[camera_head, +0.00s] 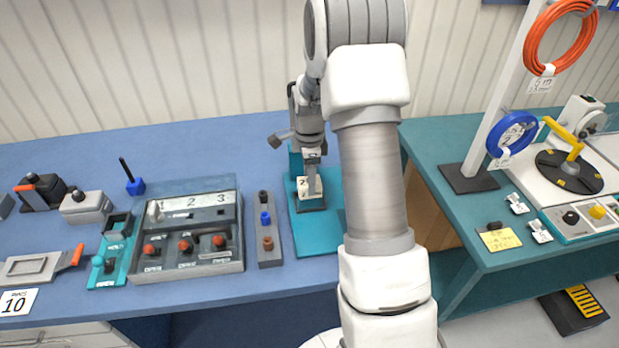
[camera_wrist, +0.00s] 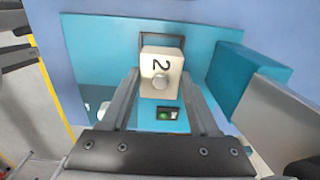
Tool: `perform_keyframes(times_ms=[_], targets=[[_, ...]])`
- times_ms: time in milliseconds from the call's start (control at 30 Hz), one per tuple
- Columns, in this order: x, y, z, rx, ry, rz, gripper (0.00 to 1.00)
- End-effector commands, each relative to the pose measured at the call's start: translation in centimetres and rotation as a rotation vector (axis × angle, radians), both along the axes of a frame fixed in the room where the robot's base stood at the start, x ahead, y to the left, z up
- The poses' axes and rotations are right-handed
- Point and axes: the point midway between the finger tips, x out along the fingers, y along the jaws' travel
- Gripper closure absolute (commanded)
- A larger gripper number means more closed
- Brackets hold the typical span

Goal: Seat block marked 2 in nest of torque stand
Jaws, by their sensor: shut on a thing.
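The cream block marked 2 (camera_wrist: 148,64) has a grey round knob on top, and it also shows in the head view (camera_head: 317,187). My gripper (camera_wrist: 160,88) has one finger on each side of the block and is shut on it. My gripper (camera_head: 312,163) points down over the teal torque stand (camera_head: 315,237). The dark-rimmed nest (camera_head: 312,208) is right below the block. In the wrist view the nest's far rim (camera_wrist: 160,35) shows past the block, which hides the rest. I cannot tell whether the block is down inside the nest or just above it.
A teal upright (camera_wrist: 235,75) of the stand rises close beside my gripper. A narrow grey rack with coloured pegs (camera_head: 266,229) and a grey box with numbered slots (camera_head: 188,238) stand to the left. A reel post (camera_head: 503,95) is on the right-hand table.

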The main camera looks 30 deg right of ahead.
Motion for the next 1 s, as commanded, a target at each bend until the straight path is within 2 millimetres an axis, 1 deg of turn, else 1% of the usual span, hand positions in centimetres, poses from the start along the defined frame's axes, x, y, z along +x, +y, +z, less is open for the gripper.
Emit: perform_keyframes(times_ms=[267, 633, 1000], targets=[[0.0, 0.0, -0.2, 0.0, 0.0, -0.001, 1.0], [0.0, 0.0, -1.8, 0.0, -0.001, -0.001, 1.0], [0.0, 0.0, -1.8, 0.0, -0.001, -0.001, 1.0]])
